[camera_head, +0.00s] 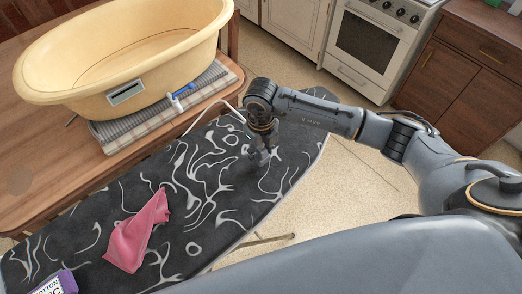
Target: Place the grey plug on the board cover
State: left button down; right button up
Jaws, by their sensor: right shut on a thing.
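The board cover (228,205) is black with white swirls and lies over a long ironing board from the lower left to the centre. My right gripper (260,159) points down above the far right part of the cover. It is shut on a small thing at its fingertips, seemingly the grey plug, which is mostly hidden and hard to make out. A pale cord (207,108) runs from the board's back edge up towards this gripper. Whether the fingertips touch the cover is unclear. My left gripper is not in view.
A pink cloth (137,233) and a purple box (57,283) lie on the cover's left part. A yellow tub (60,72) stands on a striped towel (131,133) on the wooden table (50,182). The cover's middle is clear. An oven (368,42) stands behind.

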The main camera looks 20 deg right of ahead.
jog(key=shift+f, duration=0.45)
jog(key=shift+f, duration=0.25)
jog(key=o, duration=1.2)
jog(key=shift+r, duration=0.1)
jog(key=shift+c, duration=0.2)
